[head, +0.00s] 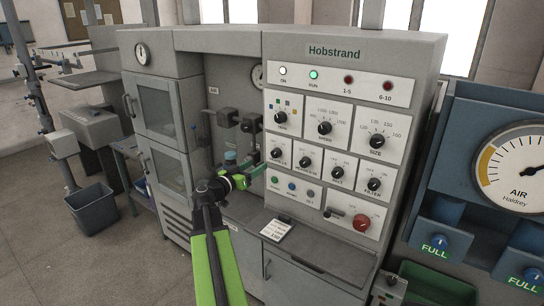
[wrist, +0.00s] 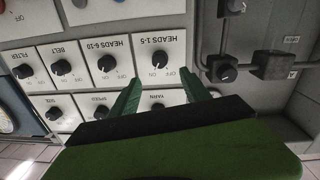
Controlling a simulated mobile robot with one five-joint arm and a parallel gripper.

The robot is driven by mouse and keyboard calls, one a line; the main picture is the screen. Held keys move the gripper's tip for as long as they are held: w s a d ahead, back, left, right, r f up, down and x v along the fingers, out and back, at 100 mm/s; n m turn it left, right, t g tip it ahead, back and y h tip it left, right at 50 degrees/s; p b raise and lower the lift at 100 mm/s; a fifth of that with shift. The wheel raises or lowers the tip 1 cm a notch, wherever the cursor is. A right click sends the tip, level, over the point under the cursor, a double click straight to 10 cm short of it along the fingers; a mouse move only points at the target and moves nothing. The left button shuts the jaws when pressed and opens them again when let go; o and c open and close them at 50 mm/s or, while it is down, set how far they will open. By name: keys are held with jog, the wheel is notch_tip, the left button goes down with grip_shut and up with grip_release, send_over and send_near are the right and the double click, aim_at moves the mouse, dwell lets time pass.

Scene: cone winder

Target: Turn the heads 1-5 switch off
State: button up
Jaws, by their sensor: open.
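The heads 1-5 switch is a black rotary knob (wrist: 157,58) on a white plate. It appears upside down in the wrist view, with ON and OFF marks beside it; its exact pointing is too small to tell. It also shows in the head view as the leftmost knob (head: 277,153) of the row below the yarn knob. My gripper (wrist: 162,76) is open, its green fingers spread to either side below the knob in the wrist view, with nothing between them. In the head view my gripper (head: 260,169) is at the panel's left edge, just below and left of the knob.
The heads 6-10 knob (wrist: 106,63) and belt knob (wrist: 61,67) sit beside it. Dark pipe fittings (wrist: 223,70) project on the other side. A red knob (head: 361,222) is lower on the panel. A small ledge (head: 320,250) juts out below.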

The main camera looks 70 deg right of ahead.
aim_at(273, 155)
jog(key=x, duration=1.1)
jog(key=shift+d, duration=0.3)
grip_shut()
jog(key=shift+s+f, duration=0.1)
